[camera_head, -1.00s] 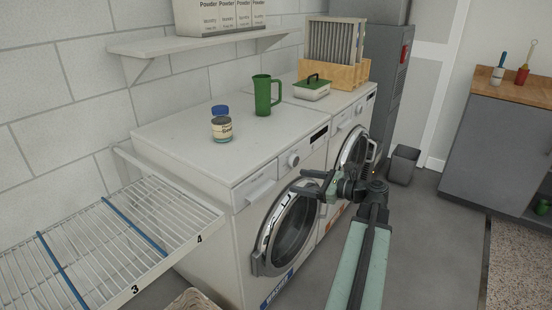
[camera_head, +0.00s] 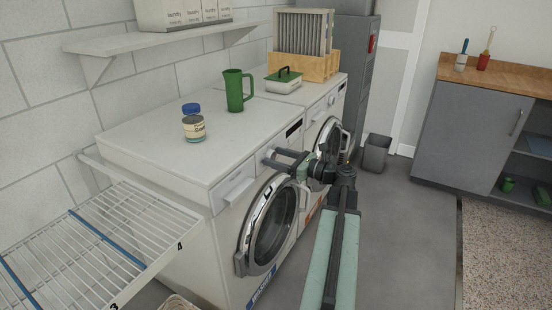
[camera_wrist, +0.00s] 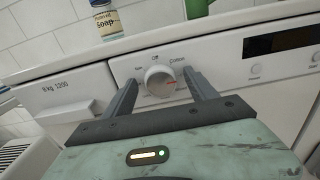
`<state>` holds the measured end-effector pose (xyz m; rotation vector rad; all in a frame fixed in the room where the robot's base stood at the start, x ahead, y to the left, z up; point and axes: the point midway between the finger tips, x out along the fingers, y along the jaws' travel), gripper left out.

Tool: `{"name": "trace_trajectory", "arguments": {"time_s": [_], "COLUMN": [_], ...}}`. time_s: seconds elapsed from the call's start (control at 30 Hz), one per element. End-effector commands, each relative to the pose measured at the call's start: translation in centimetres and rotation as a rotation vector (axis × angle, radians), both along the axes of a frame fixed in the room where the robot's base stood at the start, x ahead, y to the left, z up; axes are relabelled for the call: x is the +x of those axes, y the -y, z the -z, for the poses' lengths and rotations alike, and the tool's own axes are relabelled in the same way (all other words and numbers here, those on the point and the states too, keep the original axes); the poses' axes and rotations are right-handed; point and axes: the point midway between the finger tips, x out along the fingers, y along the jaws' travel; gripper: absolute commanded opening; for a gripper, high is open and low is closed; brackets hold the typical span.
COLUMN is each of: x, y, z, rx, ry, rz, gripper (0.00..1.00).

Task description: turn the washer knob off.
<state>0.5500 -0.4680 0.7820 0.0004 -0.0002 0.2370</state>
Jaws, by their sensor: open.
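The washer (camera_head: 222,222) is the nearer white front-loader, with a round glass door and a blue label low on its front. Its knob (camera_wrist: 160,80) is a round white dial in the wrist view, with "Off" printed above it and "Cotton" to the upper right. My gripper (camera_wrist: 163,92) is open, with one finger on each side of the knob. I cannot tell whether the fingers touch it. In the head view my gripper (camera_head: 276,160) hides most of the knob.
A jar (camera_head: 193,124) and a green pitcher (camera_head: 236,92) stand on the washer top. A second machine (camera_head: 328,113) adjoins behind. A wire drying rack (camera_head: 95,245) is at the left. Grey floor (camera_head: 395,225) is clear to the right.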

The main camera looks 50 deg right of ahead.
Motion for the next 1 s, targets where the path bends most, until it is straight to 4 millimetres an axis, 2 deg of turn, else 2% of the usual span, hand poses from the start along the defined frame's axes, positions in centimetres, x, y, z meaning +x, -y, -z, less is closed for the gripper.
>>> {"name": "trace_trajectory", "arguments": {"time_s": [0.13,0.17,0.37,0.4,0.73,1.0], "x": [0.01,0.01,0.02,0.32,0.16,0.19], "y": [-0.03,-0.03,-0.06,-0.47,-0.32,-0.51], "z": [0.00,0.00,0.01,0.01,0.01,0.04], "rx": [0.000,0.000,0.000,0.000,-0.059,-0.245], "ry": [0.000,0.000,0.000,0.000,0.014,0.060], "rz": [0.000,-0.001,-0.001,-0.008,-0.006,-0.007], "gripper": [0.66,0.64,0.08,0.06,0.06,0.06]}}
